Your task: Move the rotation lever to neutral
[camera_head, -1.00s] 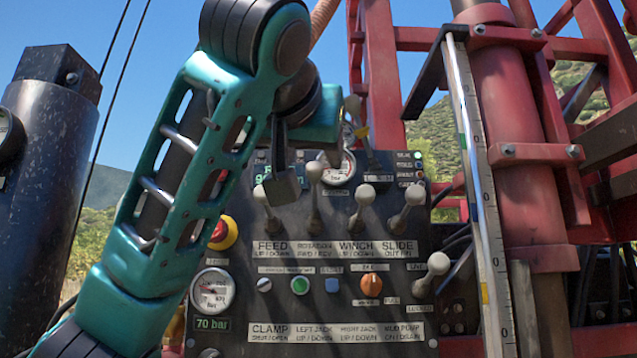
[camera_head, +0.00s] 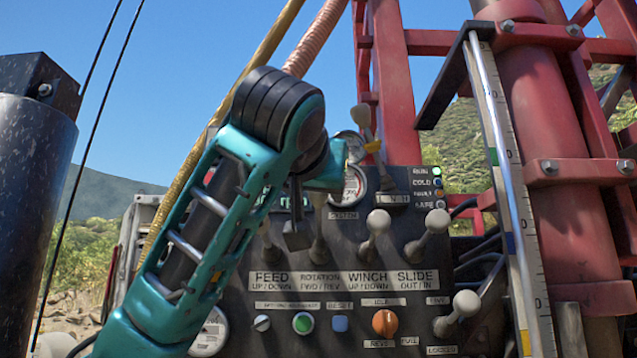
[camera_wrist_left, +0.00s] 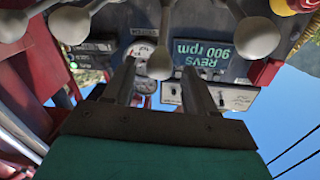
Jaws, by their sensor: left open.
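The rotation lever (camera_head: 318,243) stands above the ROTATION FWD/REV label (camera_head: 320,282) on the dark control panel. In the head view its knob is largely hidden by my left gripper (camera_head: 297,238), which hangs in front of the panel. In the left wrist view, which is upside down, the rotation lever's round grey knob (camera_wrist_left: 160,65) shows between the two spread fingertips of my left gripper (camera_wrist_left: 158,70). The gripper is open; I cannot tell whether either finger touches the lever. My right gripper is not in view.
The feed lever (camera_wrist_left: 258,37) and winch lever (camera_head: 377,228) flank the rotation lever closely. The slide lever (camera_head: 433,228) is farther right. A display (camera_wrist_left: 208,55) reads 900 rpm. A steel ruled mast (camera_head: 500,180) and red frame stand right of the panel.

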